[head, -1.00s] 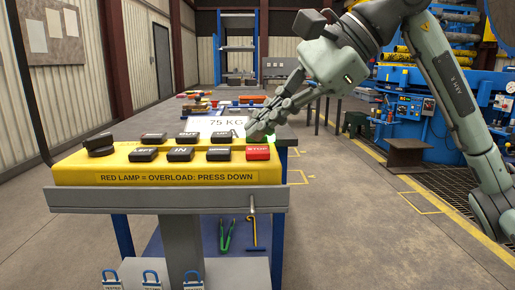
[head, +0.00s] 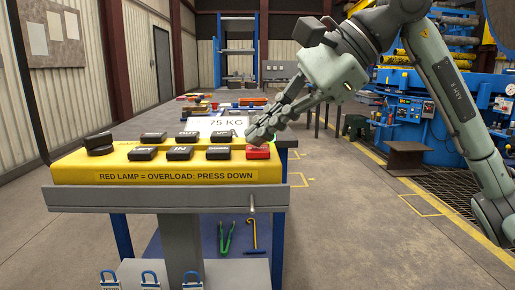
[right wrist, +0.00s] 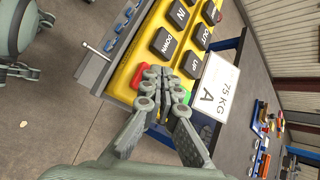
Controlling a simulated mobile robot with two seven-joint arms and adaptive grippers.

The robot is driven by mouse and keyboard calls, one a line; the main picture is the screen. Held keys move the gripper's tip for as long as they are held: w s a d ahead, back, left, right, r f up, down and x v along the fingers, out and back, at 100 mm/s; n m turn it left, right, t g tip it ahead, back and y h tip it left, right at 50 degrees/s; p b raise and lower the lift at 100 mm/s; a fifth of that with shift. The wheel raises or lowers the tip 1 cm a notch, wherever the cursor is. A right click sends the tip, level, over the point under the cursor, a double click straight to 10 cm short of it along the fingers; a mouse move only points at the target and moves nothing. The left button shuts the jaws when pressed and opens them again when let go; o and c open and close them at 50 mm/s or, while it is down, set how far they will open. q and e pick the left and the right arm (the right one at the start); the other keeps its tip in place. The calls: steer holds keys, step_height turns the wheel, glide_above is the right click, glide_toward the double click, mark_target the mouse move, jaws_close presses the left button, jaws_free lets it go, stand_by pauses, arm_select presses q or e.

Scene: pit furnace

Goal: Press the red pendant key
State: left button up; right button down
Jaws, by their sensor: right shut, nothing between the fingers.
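The red key (head: 258,153) sits at the right end of the front row on the yellow pendant panel (head: 70,172). My right gripper (head: 260,133) is shut and empty, with its fingertips at the far upper edge of the red key, covering part of its top. In the right wrist view the red key (right wrist: 138,76) shows just beyond the closed fingertips (right wrist: 152,88), which hide part of it. I cannot tell whether the fingertips touch it.
Black keys stand close by, including UP (right wrist: 190,63) and DOWN (right wrist: 162,42). A white 75 KG card (right wrist: 215,88) stands behind the panel. A grey bench (head: 150,118) with small items lies beyond.

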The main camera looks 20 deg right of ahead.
mark_target(264, 148)
steer(key=shift+f, duration=0.4)
steer(key=shift+r, duration=0.15)
stand_by(0.4)
steer(key=shift+r+p, duration=0.55)
steer(key=shift+r, duration=0.25)
step_height(264, 148, up, 5)
steer(key=p, duration=0.4)
stand_by(0.4)
